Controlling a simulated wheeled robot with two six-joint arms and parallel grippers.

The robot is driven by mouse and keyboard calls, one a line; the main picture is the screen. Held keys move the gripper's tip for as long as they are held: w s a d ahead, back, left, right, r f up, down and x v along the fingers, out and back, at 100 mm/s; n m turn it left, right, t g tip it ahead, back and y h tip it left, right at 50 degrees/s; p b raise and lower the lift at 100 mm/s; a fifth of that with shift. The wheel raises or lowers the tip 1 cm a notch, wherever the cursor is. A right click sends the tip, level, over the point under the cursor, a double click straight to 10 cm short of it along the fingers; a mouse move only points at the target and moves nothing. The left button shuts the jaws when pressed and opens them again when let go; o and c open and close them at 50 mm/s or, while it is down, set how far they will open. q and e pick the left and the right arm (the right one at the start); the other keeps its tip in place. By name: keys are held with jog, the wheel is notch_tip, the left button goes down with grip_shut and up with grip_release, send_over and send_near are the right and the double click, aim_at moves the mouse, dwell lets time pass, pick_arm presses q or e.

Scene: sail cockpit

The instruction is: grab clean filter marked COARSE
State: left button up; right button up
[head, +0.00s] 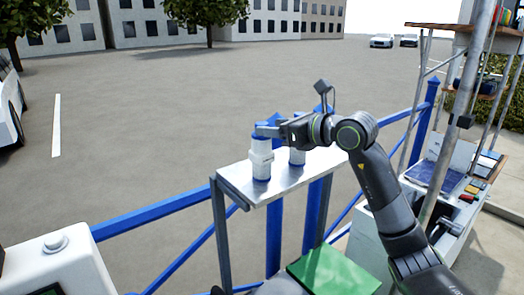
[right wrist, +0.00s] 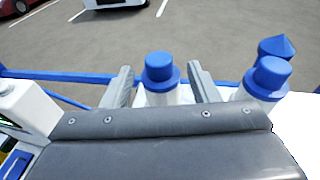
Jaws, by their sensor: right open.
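Two white filters with blue caps stand upright on a small grey shelf (head: 232,184). The left filter (head: 260,166) is at the shelf's left part. The other filter (head: 297,157) is to its right, partly covered by my right gripper. My right gripper (head: 266,131) is open at the left filter's cap. In the right wrist view, its fingers stand on either side of a blue cap (right wrist: 160,70), with gaps visible. A second blue cap (right wrist: 268,79) is just outside the right finger. No COARSE marking is readable. My left gripper is out of view.
Blue railing (head: 160,217) runs behind and beside the shelf. A green panel (head: 333,269) lies below it at front. A grey pole (head: 462,110) and a cluttered white bench (head: 440,185) stand at right. Open pavement lies beyond.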

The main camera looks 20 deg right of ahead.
aim_at(262, 123)
jog(key=x, duration=0.1)
jog(key=p+x, duration=0.2)
jog(key=shift+w+a+r, duration=0.15)
jog(key=shift+a+r, duration=0.05)
jog(key=shift+r, duration=0.05)
jog(key=shift+w+a+f, duration=0.25)
jog(key=shift+w, duration=0.2)
jog(key=shift+c, duration=0.2)
grip_shut()
